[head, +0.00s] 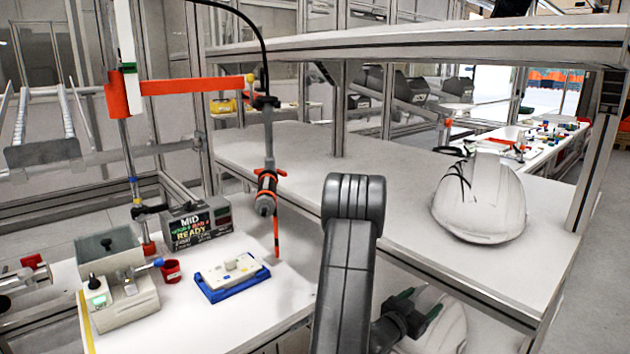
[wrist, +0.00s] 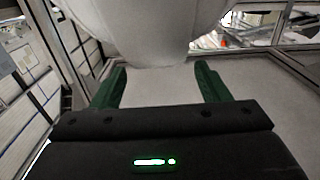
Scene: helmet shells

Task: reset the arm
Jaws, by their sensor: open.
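My gripper (head: 420,306) is low in the head view, beside the lower shelf, with its green fingers in front of a white helmet shell (head: 448,330). In the wrist view my gripper (wrist: 161,75) has its two green fingers wide apart with nothing held between them. A white helmet shell (wrist: 150,35) fills the top of that view, just beyond the fingertips. I cannot tell whether a finger touches it. My arm partly hides the lower shelf. A second white helmet shell (head: 480,200) sits on the upper shelf at the right.
The shelf board (head: 300,165) spans the middle above the lower shelf, and its post (head: 590,150) stands at the right. A worktable (head: 240,310) at the left bears a blue tray (head: 232,290) and a display box (head: 197,223). A screwdriver tool (head: 266,192) hangs above it.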

